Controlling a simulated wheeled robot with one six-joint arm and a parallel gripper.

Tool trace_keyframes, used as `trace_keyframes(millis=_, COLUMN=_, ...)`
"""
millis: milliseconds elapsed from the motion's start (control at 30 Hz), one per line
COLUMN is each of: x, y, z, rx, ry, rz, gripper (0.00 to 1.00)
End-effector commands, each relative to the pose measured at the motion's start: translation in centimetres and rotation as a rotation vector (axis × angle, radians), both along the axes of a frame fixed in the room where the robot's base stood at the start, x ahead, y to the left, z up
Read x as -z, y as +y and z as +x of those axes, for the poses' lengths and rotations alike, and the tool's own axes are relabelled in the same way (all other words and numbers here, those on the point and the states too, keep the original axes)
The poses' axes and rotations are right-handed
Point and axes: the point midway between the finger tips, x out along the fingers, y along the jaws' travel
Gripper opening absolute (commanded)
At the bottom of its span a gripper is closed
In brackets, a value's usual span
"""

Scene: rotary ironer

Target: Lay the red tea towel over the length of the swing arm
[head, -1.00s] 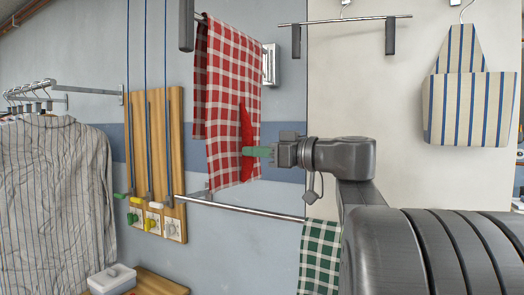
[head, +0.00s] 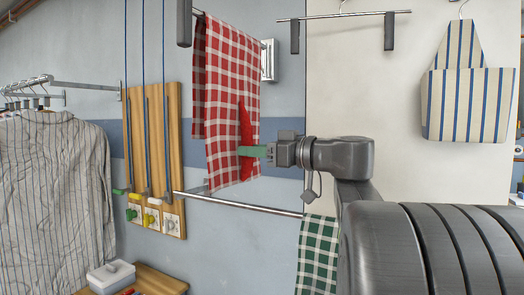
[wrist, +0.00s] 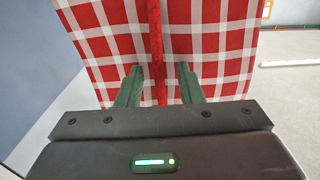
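The red and white checked tea towel (head: 222,100) hangs folded over a rod at the top of the head view. A solid red strip (head: 246,125) stands out on its near face. My gripper (head: 250,151) is level with the towel's lower half, its green fingers reaching it from the right. In the wrist view my gripper (wrist: 158,82) has its fingers apart, with the red strip (wrist: 157,45) running between them; I see gaps on both sides. A bare chrome bar (head: 250,206), likely the swing arm, extends below the towel.
A green checked towel (head: 318,255) hangs below the bar's right end. A wooden board (head: 176,110) with cords and coloured knobs stands left. Striped shirts (head: 50,190) hang farther left. An empty clip hanger (head: 345,16) and a striped apron (head: 468,95) hang at right.

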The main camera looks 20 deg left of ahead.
Motion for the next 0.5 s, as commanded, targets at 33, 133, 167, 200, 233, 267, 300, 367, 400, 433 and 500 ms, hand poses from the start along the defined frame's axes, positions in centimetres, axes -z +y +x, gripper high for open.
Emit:
trace_keyframes(millis=33, x=0.0, y=0.0, z=0.0, rx=0.0, ry=0.0, rz=0.0, gripper=0.34)
trace_keyframes(millis=133, x=0.0, y=-0.3, z=0.0, rx=0.002, ry=0.0, rz=0.0, gripper=0.34)
trace_keyframes(millis=167, x=0.0, y=-0.5, z=0.0, rx=0.002, ry=0.0, rz=0.0, gripper=0.34)
trace_keyframes(millis=200, x=0.0, y=-0.8, z=0.0, rx=0.002, ry=0.0, rz=0.0, gripper=0.34)
trace_keyframes(millis=233, x=0.0, y=-1.1, z=0.0, rx=0.002, ry=0.0, rz=0.0, gripper=0.34)
trace_keyframes(millis=267, x=0.0, y=-1.5, z=0.0, rx=0.004, ry=0.0, rz=0.0, gripper=0.34)
trace_keyframes(millis=300, x=0.0, y=-2.1, z=0.0, rx=0.004, ry=0.0, rz=0.0, gripper=0.34)
trace_keyframes(millis=367, x=0.0, y=-3.1, z=-0.1, rx=0.006, ry=0.0, rz=0.0, gripper=0.34)
trace_keyframes(millis=400, x=0.0, y=-3.7, z=-0.2, rx=0.005, ry=-0.001, rz=0.0, gripper=0.34)
trace_keyframes(millis=433, x=0.0, y=-4.3, z=-0.2, rx=0.006, ry=-0.001, rz=0.0, gripper=0.34)
trace_keyframes(millis=500, x=0.0, y=-5.5, z=-0.3, rx=0.006, ry=-0.001, rz=0.0, gripper=0.34)
